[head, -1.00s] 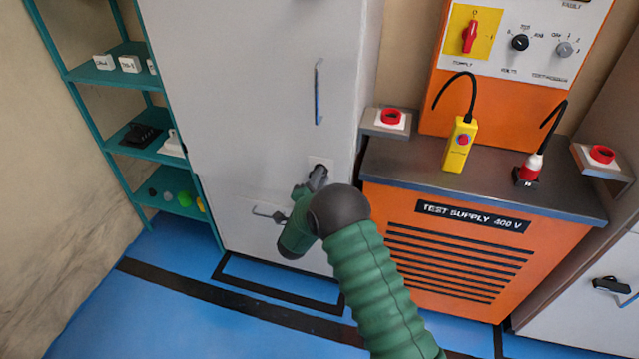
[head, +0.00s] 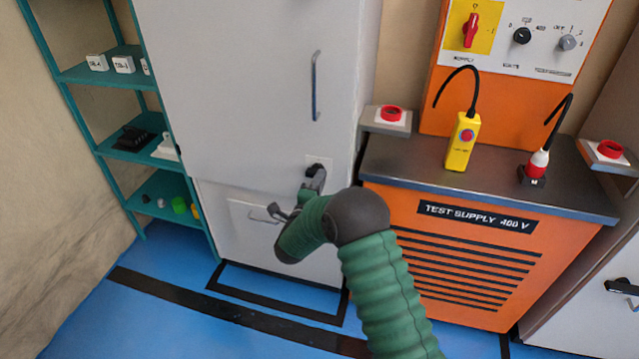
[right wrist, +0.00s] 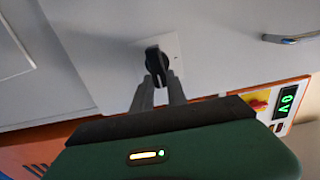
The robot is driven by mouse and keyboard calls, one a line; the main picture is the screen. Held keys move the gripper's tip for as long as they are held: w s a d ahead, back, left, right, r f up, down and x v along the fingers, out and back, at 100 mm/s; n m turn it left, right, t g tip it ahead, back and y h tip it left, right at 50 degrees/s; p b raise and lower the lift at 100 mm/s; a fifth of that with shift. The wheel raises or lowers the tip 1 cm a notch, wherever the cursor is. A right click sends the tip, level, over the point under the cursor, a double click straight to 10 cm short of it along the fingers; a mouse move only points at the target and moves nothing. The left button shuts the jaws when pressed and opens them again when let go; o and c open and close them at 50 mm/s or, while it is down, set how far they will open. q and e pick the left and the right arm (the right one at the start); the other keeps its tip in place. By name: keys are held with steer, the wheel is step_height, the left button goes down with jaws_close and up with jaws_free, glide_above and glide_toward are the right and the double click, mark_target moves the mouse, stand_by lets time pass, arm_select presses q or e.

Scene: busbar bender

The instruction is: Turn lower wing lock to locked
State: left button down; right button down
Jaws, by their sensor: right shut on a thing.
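The lower wing lock is a black knob (head: 312,170) on a pale square plate, low on the right side of the tall grey cabinet door (head: 250,90). It shows closer in the right wrist view (right wrist: 156,62), where its wing stands roughly upright in the picture, slightly tilted. My right gripper (head: 314,180) is at the lock. In the right wrist view its two fingers (right wrist: 158,84) reach up to the knob and are shut on its near end. The fingers partly hide the knob in the head view. My left gripper is in neither view.
A door handle (head: 316,85) stands above the lock, and a lower panel with a small handle (head: 262,213) lies below left. An orange test supply bench (head: 450,260) is close on the right. A teal shelf (head: 110,75) stands left.

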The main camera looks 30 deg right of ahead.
steer(key=shift+a, duration=0.1)
steer(key=c, duration=1.6)
jaws_free()
steer(key=shift+w+f, duration=0.1)
steer(key=shift+c, duration=0.2)
steer(key=o, duration=0.3)
steer(key=shift+f, duration=0.1)
steer(key=p+v, duration=0.2)
steer(key=v, duration=1.4)
steer(key=shift+s+a, duration=0.25)
steer(key=shift+s, duration=0.05)
